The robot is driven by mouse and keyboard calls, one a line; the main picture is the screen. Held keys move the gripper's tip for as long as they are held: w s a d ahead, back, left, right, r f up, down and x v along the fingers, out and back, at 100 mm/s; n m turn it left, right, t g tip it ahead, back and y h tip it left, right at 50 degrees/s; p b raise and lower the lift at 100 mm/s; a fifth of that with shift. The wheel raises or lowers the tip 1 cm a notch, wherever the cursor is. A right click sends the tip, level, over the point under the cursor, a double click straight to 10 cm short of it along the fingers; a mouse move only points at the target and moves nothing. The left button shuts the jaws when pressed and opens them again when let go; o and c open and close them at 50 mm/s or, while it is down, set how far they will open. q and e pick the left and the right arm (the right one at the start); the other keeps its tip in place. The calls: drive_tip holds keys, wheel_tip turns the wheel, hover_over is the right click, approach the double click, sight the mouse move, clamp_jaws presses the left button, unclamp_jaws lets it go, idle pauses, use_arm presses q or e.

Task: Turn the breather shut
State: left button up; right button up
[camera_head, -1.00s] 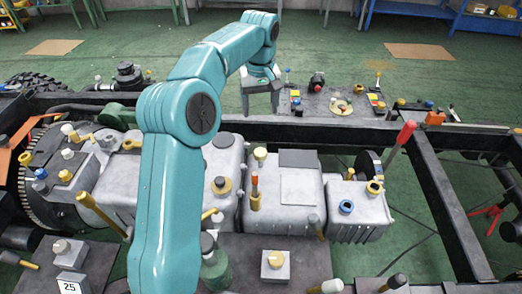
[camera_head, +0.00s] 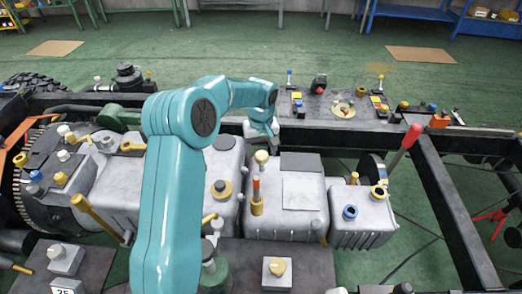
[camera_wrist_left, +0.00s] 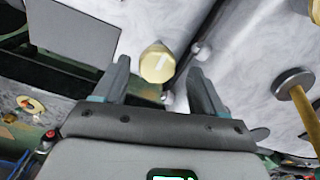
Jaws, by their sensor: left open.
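The likely breather is a pale yellow round knob (camera_head: 261,157) on the grey casing, just below the end of my left arm. In the left wrist view the knob (camera_wrist_left: 157,64) carries a short white mark on its face. My left gripper (camera_wrist_left: 160,76) is open there, one finger on each side of the knob, with gaps visible. I cannot tell how deep the fingers reach. In the head view my left gripper (camera_head: 263,140) is close behind the knob, its fingers partly hidden. My right gripper is not in view.
An orange-topped yellow post (camera_head: 256,195) stands near the knob. A red-handled lever (camera_head: 403,147) rises at the right. A dark frame rail (camera_head: 340,132) runs behind the casings. A yellow knob on a block (camera_head: 277,268) sits in front.

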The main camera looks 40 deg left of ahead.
use_arm(q)
drive_tip(key=shift+w+d+f, duration=0.1)
drive_tip(key=shift+w+f, duration=0.2)
drive_tip(key=shift+f, duration=0.4)
drive_tip(key=shift+s+r, duration=0.1)
drive_tip(key=shift+s, duration=0.1)
drive_tip(key=shift+c, duration=0.4)
drive_tip(key=shift+w, duration=0.1)
drive_tip(key=c, duration=1)
